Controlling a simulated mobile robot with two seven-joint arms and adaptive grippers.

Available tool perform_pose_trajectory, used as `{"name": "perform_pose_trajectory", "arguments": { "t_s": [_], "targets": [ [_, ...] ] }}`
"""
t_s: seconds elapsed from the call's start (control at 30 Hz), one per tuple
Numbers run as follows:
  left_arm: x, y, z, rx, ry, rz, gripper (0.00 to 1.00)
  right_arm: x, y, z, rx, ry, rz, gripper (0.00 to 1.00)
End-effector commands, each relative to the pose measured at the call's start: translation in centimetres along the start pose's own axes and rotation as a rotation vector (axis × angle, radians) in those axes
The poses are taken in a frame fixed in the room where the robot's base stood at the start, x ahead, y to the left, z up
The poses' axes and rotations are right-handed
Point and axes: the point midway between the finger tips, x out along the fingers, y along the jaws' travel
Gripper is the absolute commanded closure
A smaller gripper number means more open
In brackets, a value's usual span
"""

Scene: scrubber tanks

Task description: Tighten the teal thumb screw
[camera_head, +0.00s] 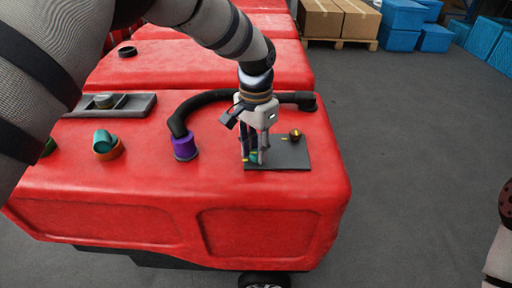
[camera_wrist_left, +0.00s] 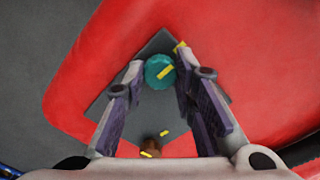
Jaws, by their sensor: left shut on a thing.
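The teal thumb screw (camera_head: 254,157) sits on a dark grey plate (camera_head: 290,155) on top of the nearest red tank, mostly hidden by my fingers in the head view. In the left wrist view the round teal head (camera_wrist_left: 159,72) shows from above, with a yellow stripe pointing up and to the right. A yellow mark (camera_wrist_left: 180,46) lies just beyond its upper right edge. My left gripper (camera_head: 256,160) points down over the plate. Its fingers stand on both sides of the teal head, shut on it. My right gripper is not in view.
A brass knob (camera_head: 295,134) stands on the same plate. A black hose (camera_head: 205,97) with a purple collar (camera_head: 184,147) lies left of my gripper. Open floor lies right of the tank.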

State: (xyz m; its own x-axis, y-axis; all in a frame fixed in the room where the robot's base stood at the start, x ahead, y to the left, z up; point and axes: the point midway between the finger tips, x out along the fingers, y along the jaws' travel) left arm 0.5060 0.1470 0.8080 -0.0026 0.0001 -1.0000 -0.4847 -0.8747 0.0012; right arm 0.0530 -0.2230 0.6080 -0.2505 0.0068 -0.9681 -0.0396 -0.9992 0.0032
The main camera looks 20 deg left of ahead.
Motion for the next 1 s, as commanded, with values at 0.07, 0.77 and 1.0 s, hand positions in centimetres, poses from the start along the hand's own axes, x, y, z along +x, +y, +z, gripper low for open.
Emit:
{"name": "perform_pose_trajectory", "arguments": {
  "t_s": [0.07,0.77,1.0],
  "targets": [
    [-0.4,-0.1,-0.1,0.009,0.007,-0.004,1.00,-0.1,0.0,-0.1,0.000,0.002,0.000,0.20],
    [-0.3,-0.1,-0.1,0.015,0.005,-0.003,0.54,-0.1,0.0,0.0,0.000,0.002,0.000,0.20],
    [-1.7,-0.1,-0.1,0.014,0.007,-0.003,0.54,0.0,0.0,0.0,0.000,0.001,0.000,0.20]
  ]
}}
